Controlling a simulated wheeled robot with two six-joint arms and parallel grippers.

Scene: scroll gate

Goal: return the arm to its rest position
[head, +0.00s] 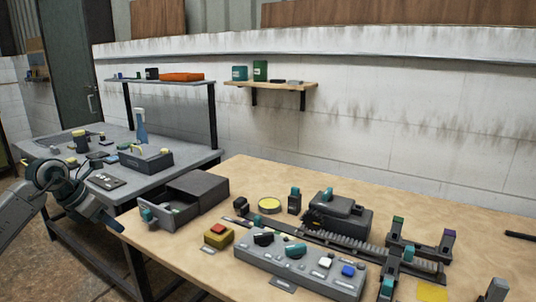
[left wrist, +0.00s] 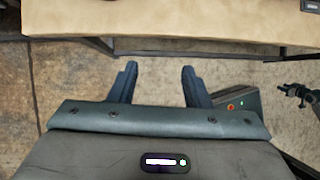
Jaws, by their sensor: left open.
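My left arm comes in from the left edge of the head view. My left gripper (head: 118,226) points down and to the right, beside the left front corner of the wooden table (head: 215,283). In the left wrist view my left gripper (left wrist: 158,80) has its two dark fingers spread apart, with nothing between them. Floor shows below the fingers, and the table's edge (left wrist: 170,38) runs across the top of that view, apart from the fingertips. My right gripper cannot be made out in either view.
An open grey drawer box (head: 196,187) stands at the table's left end, close to my left gripper. A control panel (head: 300,262), a yellow box with a red button (head: 218,235) and a toothed rail (head: 345,240) are further right. A grey workbench (head: 190,159) stands behind the arm.

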